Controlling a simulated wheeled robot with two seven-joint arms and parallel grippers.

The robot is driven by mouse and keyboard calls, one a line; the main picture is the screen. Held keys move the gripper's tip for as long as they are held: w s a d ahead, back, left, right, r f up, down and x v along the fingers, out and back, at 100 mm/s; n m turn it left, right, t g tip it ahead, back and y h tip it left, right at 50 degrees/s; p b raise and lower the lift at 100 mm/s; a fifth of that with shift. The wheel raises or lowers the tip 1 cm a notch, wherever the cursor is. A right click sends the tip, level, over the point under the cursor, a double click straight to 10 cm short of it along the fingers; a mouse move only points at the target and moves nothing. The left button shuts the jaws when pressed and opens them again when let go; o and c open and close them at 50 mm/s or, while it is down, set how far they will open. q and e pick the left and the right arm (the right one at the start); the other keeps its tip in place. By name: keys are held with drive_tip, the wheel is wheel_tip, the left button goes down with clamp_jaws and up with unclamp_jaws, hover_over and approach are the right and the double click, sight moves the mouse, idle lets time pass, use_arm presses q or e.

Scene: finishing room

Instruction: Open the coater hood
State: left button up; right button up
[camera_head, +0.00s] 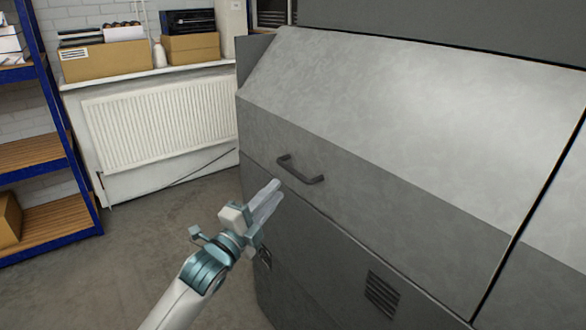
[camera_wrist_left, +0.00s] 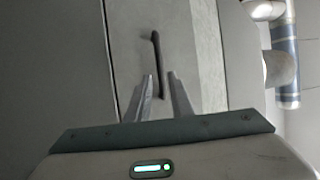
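The coater hood (camera_head: 400,108) is a large grey metal cover with a sloped top, and it sits closed on the machine body. Its dark bar handle (camera_head: 300,173) is on the lower front face. My left gripper (camera_head: 274,190) is just below and left of the handle in the head view, with its fingers pointing up toward it. In the left wrist view the handle (camera_wrist_left: 157,62) lies ahead of the gap between the fingers of my left gripper (camera_wrist_left: 160,80). The fingers are apart and hold nothing. Whether they touch the handle is unclear. My right gripper is in no view.
A white radiator (camera_head: 160,122) stands below a shelf with cardboard boxes (camera_head: 108,58) behind the machine. A blue-framed rack (camera_head: 72,165) is at the left. The floor (camera_head: 130,250) left of the machine is clear. A vent grille (camera_head: 382,293) is low on the machine front.

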sight(292, 173)
use_arm(q)
drive_tip(key=p+x, duration=0.2)
drive_tip(key=x, duration=0.8)
drive_tip(key=shift+f, duration=0.1)
clamp_jaws()
drive_tip(key=shift+s, duration=0.1)
